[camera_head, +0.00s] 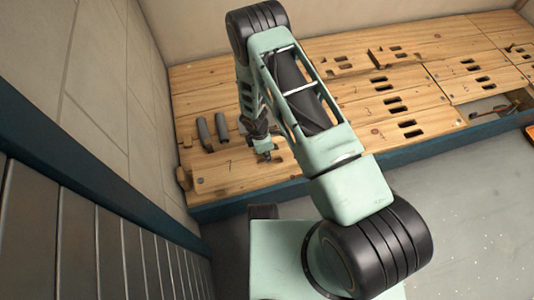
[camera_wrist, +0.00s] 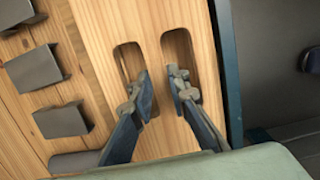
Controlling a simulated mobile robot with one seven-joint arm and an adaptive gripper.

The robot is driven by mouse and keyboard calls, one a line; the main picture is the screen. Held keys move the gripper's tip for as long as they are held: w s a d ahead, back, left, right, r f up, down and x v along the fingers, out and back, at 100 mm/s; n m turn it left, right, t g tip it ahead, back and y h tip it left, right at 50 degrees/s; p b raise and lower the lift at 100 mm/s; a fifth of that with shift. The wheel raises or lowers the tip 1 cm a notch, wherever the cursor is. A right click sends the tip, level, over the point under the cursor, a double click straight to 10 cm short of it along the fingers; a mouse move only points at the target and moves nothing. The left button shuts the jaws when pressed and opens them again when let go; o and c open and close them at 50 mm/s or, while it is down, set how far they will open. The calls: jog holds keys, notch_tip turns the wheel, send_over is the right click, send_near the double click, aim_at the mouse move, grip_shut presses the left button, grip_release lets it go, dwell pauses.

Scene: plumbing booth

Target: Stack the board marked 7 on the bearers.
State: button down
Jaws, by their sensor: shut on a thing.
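The board marked 7 (camera_head: 232,172) is pale wood and lies at the near left of the wooden platform, its 7 showing left of my gripper (camera_head: 266,152). In the wrist view the board (camera_wrist: 105,65) has two long slots. My gripper (camera_wrist: 164,92) has a finger at each slot and is shut on the wooden strip between them. I cannot tell whether the board is lifted. Short grey rounded bars (camera_head: 204,132), possibly the bearers, lie behind the board; in the wrist view grey bars (camera_wrist: 64,120) sit left of it.
Other slotted boards (camera_head: 400,105) cover the platform to the right. An opening with tools (camera_head: 490,108) lies at the right. A panelled wall (camera_head: 105,80) stands close on the left. Clear grey floor (camera_head: 440,190) lies in front of the platform's blue edge.

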aim_at(262, 157)
jog(key=shift+f+b, duration=1)
jog(key=shift+b, duration=0.05)
dwell(0.6)
jog(key=c, duration=1.8)
grip_release()
jog(key=shift+o, duration=0.2)
notch_tip(262, 157, up, 12)
jog(key=a, duration=0.1)
jog(key=shift+s+a, duration=0.25)
jog(key=shift+a, duration=0.15)
